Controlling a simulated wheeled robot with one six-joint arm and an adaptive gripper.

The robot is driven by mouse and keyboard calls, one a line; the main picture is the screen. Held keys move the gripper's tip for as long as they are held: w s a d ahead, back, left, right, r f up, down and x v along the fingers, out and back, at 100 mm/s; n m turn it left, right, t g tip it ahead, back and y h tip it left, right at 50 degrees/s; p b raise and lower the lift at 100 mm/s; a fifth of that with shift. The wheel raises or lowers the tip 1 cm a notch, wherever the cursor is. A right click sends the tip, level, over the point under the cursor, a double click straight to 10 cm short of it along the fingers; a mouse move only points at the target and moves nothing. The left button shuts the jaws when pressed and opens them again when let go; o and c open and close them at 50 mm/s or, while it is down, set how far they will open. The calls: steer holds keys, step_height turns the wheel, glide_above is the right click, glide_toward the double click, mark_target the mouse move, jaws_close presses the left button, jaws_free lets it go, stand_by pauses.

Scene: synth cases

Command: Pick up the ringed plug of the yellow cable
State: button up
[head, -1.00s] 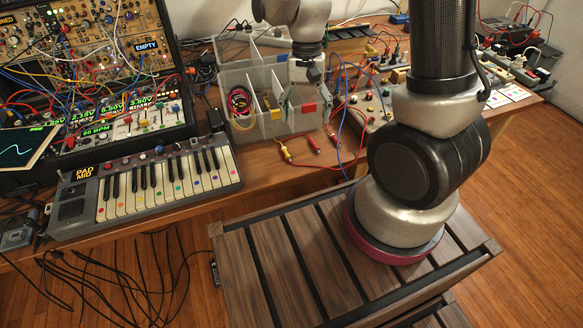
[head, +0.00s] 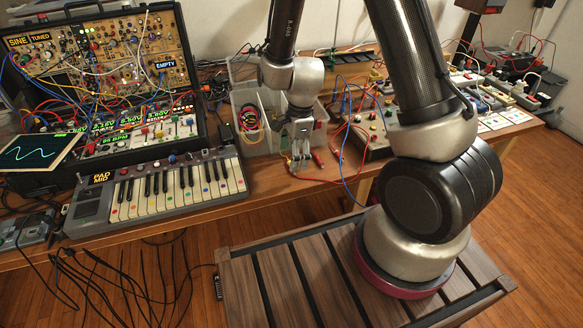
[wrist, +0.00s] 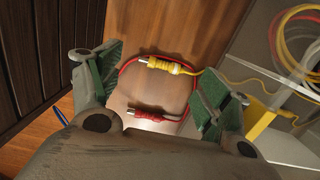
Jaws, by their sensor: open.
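In the head view my gripper (head: 299,161) hangs in front of the clear bin and largely hides the yellow plug.
A red plug (wrist: 152,112) lies close to the yellow one, and a red cable (wrist: 122,82) curves beside both. The clear divided bin (head: 255,145) with coiled cables stands close by. A keyboard (head: 160,194) is to the left; a knobbed panel (head: 372,132) is to the right.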

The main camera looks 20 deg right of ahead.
step_height(320, 180, down, 4)
steer(key=shift+a+r, duration=0.1)
steer(key=shift+r, duration=0.1)
steer(key=shift+c, duration=0.4)
steer(key=c, duration=1.1)
steer(key=shift+o, duration=0.2)
steer(key=shift+r, duration=0.2)
